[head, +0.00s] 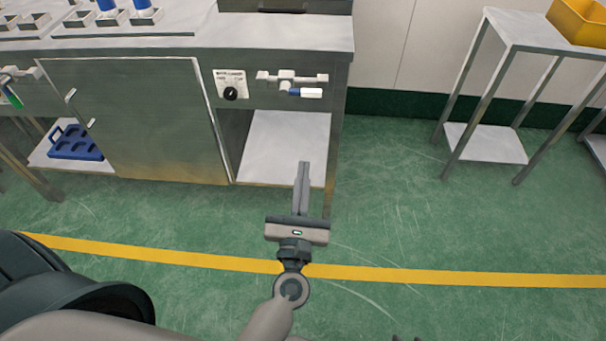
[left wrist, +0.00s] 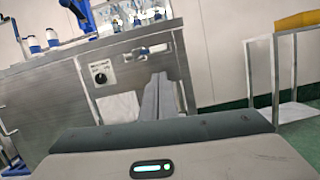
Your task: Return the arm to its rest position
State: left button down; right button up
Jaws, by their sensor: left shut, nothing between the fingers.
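My left gripper (head: 302,180) is in front of the steel workbench (head: 345,62), over the green floor. Its two fingers lie together, shut with nothing between them. The left wrist view also shows the shut fingers (left wrist: 160,88), with the bench front behind them. My left arm comes in from the bottom of the head view, and the gripper points away from me toward the bench's right end. My right gripper does not show clearly; only small dark tips are at the bottom edge.
The bench carries blue-and-white containers (head: 143,8) in holders. Its front has a dial plate (head: 231,85) and a valve handle (head: 292,78). A blue rack (head: 75,145) sits on a low shelf. A side table (head: 545,32) holds a yellow bin (head: 580,22). Floor between is clear.

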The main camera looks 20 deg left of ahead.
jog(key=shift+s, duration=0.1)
